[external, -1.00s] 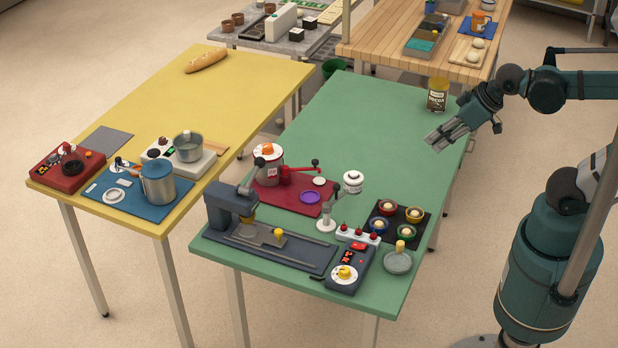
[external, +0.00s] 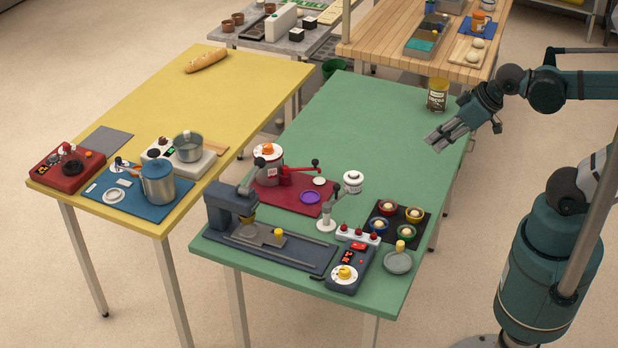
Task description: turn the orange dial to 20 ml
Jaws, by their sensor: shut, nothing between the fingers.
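The orange dial (external: 267,148) sits on a white disc on top of a grey-and-clear canister (external: 270,170), on the dark red mat on the green table. Its scale and the value it points at are too small to read. My gripper (external: 436,145) is shut and empty. It hangs over the right side of the green table, well to the right of the dial and touching nothing.
A red lever (external: 295,170) stands beside the canister. A dark press (external: 232,208), a control box with a yellow knob (external: 345,273) and a tray of coloured cups (external: 400,218) fill the front. A cocoa tin (external: 437,95) stands near my gripper. The green table's rear (external: 350,115) is clear.

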